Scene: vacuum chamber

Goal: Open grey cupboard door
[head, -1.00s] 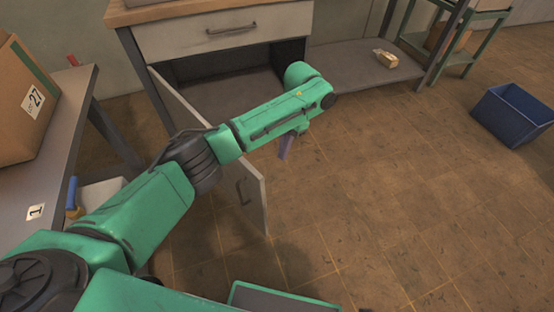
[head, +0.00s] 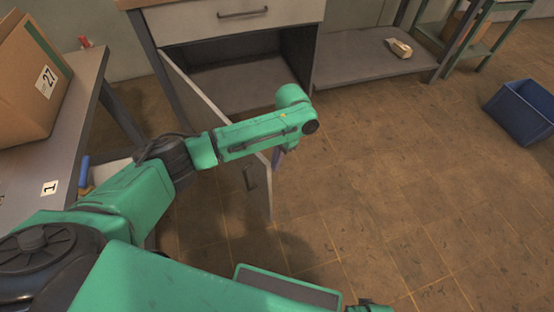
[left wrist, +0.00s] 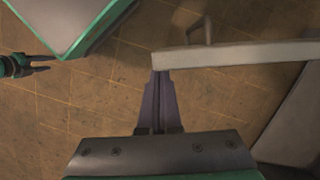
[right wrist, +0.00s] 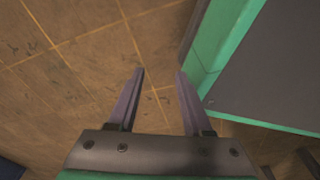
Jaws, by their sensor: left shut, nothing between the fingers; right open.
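The grey cupboard door (head: 215,125) stands wide open, swung out from the dark cupboard opening (head: 235,85). Its bar handle (head: 250,178) is on the outer face and also shows in the left wrist view (left wrist: 200,32). My left gripper (head: 278,158) is shut and empty, on the inner side of the door by its free edge, partly hidden by my arm. In the left wrist view its fingertips (left wrist: 160,73) are close to the door's end; I cannot tell whether they touch it. My right gripper (right wrist: 160,73) is open and empty above the floor, well away from the door.
A drawer (head: 235,20) sits above the cupboard opening. A grey low shelf (head: 350,65) with a small package (head: 399,48) is to its right. A grey table (head: 75,125) with a cardboard box (head: 28,80) stands left. A blue bin (head: 522,110) is far right. The middle floor is clear.

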